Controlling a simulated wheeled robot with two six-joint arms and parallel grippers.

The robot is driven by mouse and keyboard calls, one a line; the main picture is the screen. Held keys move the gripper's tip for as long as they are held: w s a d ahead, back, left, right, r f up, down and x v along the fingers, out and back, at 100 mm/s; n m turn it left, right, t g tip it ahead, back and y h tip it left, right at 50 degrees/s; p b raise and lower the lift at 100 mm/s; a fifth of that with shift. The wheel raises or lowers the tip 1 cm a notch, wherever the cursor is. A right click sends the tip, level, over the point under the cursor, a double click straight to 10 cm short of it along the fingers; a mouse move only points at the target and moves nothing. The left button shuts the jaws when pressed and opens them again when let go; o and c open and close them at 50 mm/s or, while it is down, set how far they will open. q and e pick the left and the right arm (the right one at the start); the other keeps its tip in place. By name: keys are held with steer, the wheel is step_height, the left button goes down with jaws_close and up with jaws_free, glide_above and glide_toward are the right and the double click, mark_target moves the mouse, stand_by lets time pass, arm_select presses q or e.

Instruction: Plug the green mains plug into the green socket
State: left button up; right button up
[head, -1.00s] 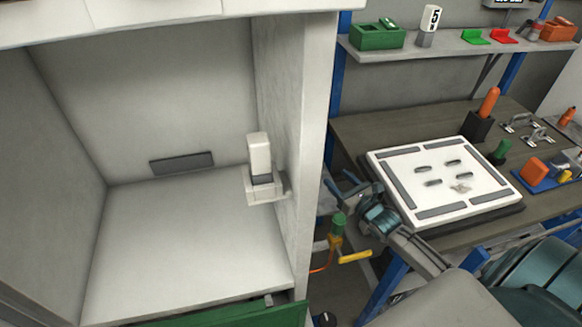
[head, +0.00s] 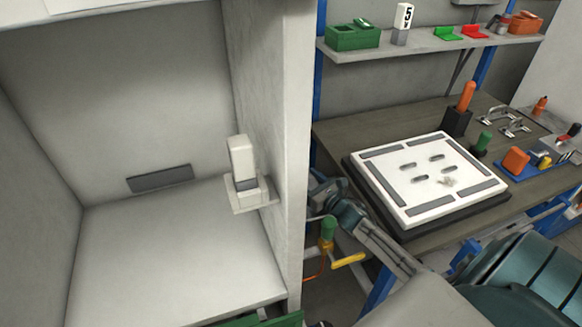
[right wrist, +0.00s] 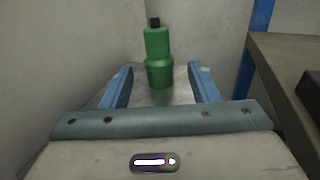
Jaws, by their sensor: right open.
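My right gripper (head: 318,188) is beside the outer right edge of the white cabinet; its tips are partly hidden. In the right wrist view its blue fingers (right wrist: 159,72) are spread apart. A green upright stepped body with a black top (right wrist: 158,58) stands in line with the gap, seemingly ahead of the tips; it looks like the plug, but its pins are not visible. In the head view, a green cylinder (head: 328,228) with a yellow part and orange cable is below the gripper; I cannot tell whether it is the same object. No green socket is recognisable. My left gripper is out of view.
The white cabinet's edge (head: 297,150) is close left of the gripper. Inside, a white block stands on a wall bracket (head: 262,203). The workbench (head: 350,132) at right carries a white slotted board (head: 430,198), several tools and a green handle (head: 481,143). A shelf (head: 440,47) runs above.

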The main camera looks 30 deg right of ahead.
steer(key=shift+w+a, duration=0.1)
steer(key=shift+w, duration=0.1)
steer(key=shift+w+r+p, duration=0.15)
steer(key=shift+w+p, duration=0.05)
steer(key=shift+p, duration=0.15)
steer(key=w+p, duration=0.3)
steer(key=shift+w+a+r, duration=0.15)
steer(key=shift+w+a, duration=0.1)
steer(key=shift+w, duration=0.15)
steer(key=shift+w+f, duration=0.2)
steer(key=shift+w, duration=0.3)
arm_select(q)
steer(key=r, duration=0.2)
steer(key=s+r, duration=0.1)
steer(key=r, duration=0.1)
arm_select(e)
steer(key=shift+c, duration=0.4)
steer(key=c, duration=1)
